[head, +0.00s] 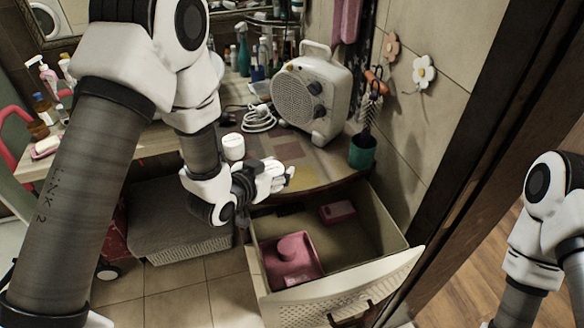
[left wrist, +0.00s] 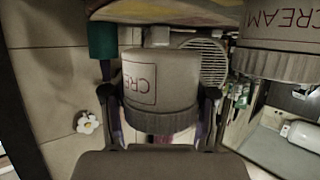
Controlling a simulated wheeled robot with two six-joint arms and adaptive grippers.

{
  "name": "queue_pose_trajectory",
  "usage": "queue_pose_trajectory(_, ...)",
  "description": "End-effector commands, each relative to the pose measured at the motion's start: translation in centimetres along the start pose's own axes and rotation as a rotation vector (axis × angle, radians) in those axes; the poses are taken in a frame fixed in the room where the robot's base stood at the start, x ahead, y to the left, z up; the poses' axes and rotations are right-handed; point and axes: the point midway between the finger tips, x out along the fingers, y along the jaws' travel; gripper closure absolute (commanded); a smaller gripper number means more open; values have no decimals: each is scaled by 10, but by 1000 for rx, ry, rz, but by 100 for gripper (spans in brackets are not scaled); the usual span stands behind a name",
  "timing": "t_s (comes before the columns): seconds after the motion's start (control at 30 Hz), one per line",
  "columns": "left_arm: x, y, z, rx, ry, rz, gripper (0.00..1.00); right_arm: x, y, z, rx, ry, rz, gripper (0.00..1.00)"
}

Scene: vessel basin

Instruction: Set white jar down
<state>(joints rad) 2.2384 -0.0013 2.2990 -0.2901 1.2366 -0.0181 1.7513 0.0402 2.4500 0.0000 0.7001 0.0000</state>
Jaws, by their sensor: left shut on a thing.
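My left gripper (head: 268,180) is shut on a white jar (left wrist: 150,82), one finger on each side of it in the left wrist view, which is upside down. The jar has a ridged lid and a partly visible label. In the head view the gripper is at the front of the table (head: 318,172); the fingers and jar are hard to tell apart there. I cannot tell whether the jar touches the tabletop. A second white jar (head: 233,147) stands on the table left of the gripper; its "CREAM" label shows in the left wrist view (left wrist: 268,22). My right gripper is out of view.
A white heater (head: 315,98) stands at the back, with a coiled white cable (head: 258,118) beside it. A green cup (head: 362,152) is at the table's right end. An open drawer (head: 385,262) with pink items juts out below. Bare tabletop lies right of the gripper.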

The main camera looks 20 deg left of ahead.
Motion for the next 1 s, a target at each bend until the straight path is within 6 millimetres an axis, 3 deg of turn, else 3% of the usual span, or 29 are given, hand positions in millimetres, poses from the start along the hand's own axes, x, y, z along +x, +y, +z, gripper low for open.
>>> queue_pose_trajectory(0.1, 25, 2, -12, 3, 1, 2, 82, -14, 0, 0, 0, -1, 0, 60)
queue_pose_trajectory(0.33, 58, 3, -22, 2, 1, 2, 82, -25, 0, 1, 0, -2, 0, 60)
queue_pose_trajectory(0.4, 62, 3, -3, -2, -7, 2, 82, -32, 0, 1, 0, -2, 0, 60)
queue_pose_trajectory(0.5, 66, 2, 7, -2, -2, 1, 82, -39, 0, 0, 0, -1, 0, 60)
queue_pose_trajectory(0.9, 70, 2, 17, 0, 0, 1, 82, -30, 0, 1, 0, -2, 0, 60)
queue_pose_trajectory(0.93, 70, 2, 17, 0, 0, 1, 42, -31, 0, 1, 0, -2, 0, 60)
queue_pose_trajectory(1.0, 70, 2, 16, 0, 0, 1, 18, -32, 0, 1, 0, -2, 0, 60)
